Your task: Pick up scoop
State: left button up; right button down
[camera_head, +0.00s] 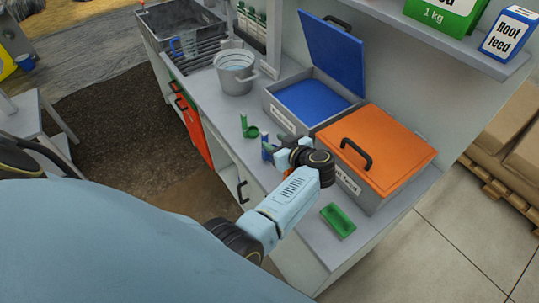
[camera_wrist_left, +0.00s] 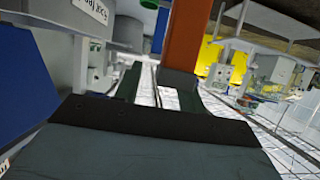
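My left gripper (camera_head: 283,156) is over the bench front, beside the lidded bins. In the left wrist view its two dark fingers (camera_wrist_left: 165,90) stand apart. An upright orange bar (camera_wrist_left: 183,38) shows between and beyond them, with a gap toward the left finger; whether they touch it is unclear. A small orange patch (camera_head: 290,172) shows under my wrist, mostly hidden, so I cannot tell if it is a scoop. A green scoop-like piece (camera_head: 249,130) stands upright behind the gripper, and a blue one (camera_head: 267,149) is right beside it. My right gripper is not in view.
An open blue-lidded bin (camera_head: 332,55) and a shut orange-lidded bin (camera_head: 390,150) stand along the wall. A grey bucket (camera_head: 235,75) is farther back. A green tray (camera_head: 338,221) lies near the bench end. A shelf (camera_head: 440,38) holds boxes above.

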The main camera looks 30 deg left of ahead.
aim_at(266, 136)
pick_arm(q)
jog(key=shift+w+d+b+x, duration=0.1)
jog(key=shift+w+b+x, duration=0.05)
jog(key=shift+b+x, duration=1)
jog(key=shift+w+d+b+x, duration=0.1)
jog(key=shift+w+b+x, duration=0.1)
jog(key=shift+b+x, duration=0.9)
jog(key=shift+w+a+f+b, duration=0.25)
jog(key=shift+a+b, duration=0.1)
jog(key=shift+a, duration=0.1)
grip_shut()
